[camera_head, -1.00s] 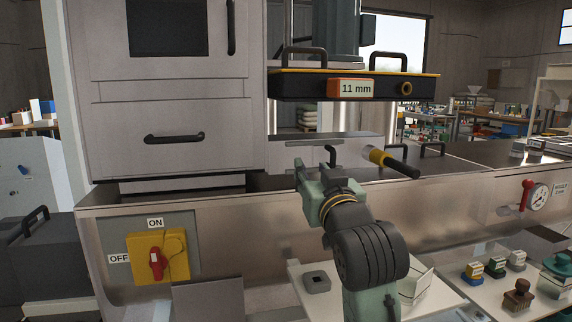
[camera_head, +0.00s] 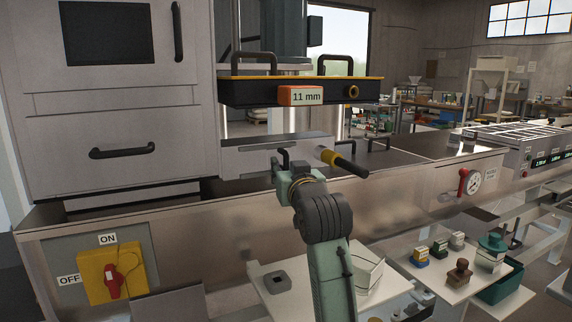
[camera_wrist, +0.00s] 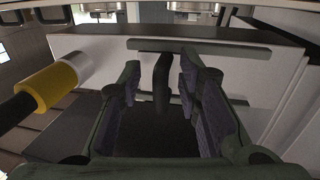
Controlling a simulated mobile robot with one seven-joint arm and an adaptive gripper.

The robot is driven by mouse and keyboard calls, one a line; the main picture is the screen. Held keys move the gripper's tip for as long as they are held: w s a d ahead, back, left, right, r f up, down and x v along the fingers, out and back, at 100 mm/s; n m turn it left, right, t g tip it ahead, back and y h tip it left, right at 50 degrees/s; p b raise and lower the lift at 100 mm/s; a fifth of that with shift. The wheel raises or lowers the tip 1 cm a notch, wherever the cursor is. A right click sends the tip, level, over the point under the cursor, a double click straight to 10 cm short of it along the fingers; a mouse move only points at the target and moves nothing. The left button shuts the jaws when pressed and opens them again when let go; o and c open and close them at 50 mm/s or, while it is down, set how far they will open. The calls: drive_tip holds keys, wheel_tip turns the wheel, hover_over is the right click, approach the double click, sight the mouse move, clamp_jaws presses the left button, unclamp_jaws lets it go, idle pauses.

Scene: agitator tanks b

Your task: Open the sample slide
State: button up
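A pale grey box front (camera_head: 245,159) sits on the steel bench, below the black tray marked 11 mm. I take it to be the sample slide. It carries a small black upright handle (camera_head: 283,156). My gripper (camera_head: 289,168) is at this handle and hides its lower part. In the wrist view the dark handle (camera_wrist: 162,80) stands between the two fingers of my gripper (camera_wrist: 158,85), with gaps on both sides. The fingers are open. The pale front (camera_wrist: 245,75) spreads behind them.
A black rod with a yellow collar (camera_head: 330,158) juts out just right of my gripper; it is close on the left in the wrist view (camera_wrist: 45,85). The labelled tray (camera_head: 380,91) overhangs above. A yellow switch box (camera_head: 97,279) and a gauge (camera_head: 474,181) are on the bench front.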

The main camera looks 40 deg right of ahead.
drive_tip(key=shift+w+d, duration=0.1)
drive_tip(key=shift+w, duration=0.1)
drive_tip(key=c, duration=0.7)
clamp_jaws()
drive_tip(key=shift+s+d, duration=0.1)
